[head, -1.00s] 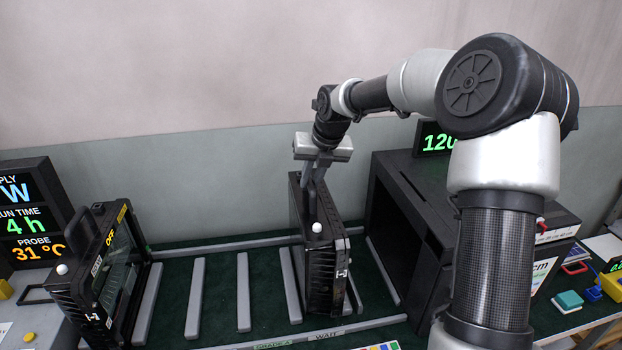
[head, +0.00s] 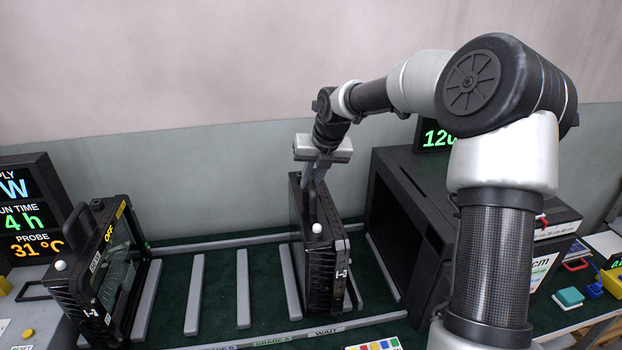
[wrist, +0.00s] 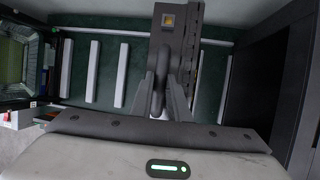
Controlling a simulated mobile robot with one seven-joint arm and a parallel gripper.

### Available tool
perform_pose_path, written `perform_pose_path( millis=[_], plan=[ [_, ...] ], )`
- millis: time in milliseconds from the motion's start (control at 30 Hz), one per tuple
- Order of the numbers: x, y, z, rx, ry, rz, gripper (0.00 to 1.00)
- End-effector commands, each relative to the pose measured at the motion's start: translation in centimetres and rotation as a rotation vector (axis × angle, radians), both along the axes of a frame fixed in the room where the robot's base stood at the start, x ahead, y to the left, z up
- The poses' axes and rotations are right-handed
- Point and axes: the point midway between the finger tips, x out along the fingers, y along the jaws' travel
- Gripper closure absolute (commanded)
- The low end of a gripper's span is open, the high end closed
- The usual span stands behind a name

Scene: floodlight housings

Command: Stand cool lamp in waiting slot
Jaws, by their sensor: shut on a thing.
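The black lamp (head: 324,270) stands upright between two grey divider bars, in the slot behind the "WAIT" label (head: 327,331). A white round knob shows on its near top edge. My gripper (head: 313,190) is above it, with its fingers shut on the lamp's handle. In the wrist view the fingers (wrist: 160,105) close around the dark handle, and the lamp body (wrist: 179,40) extends beyond. The lamp's lower edge is partly hidden, so I cannot tell if it rests fully on the green base. A second lamp (head: 100,275), marked "OFF", stands at the left.
Grey divider bars (head: 243,288) rise from the green rack, with empty slots left of the held lamp. A large black open box (head: 405,225) stands close on the right. A display board (head: 28,215) reads 4 h and 31 °C at far left.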

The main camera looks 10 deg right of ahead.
Motion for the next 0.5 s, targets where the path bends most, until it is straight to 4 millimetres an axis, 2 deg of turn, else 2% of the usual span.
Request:
perform_pose_path(
  millis=[33,500],
  plan=[
    [0.33,0.06,0.51,0.0,-0.014,0.0,1.0],
    [0.32,0.03,-0.34,0.0,-0.014,0.0,1.0]
  ],
)
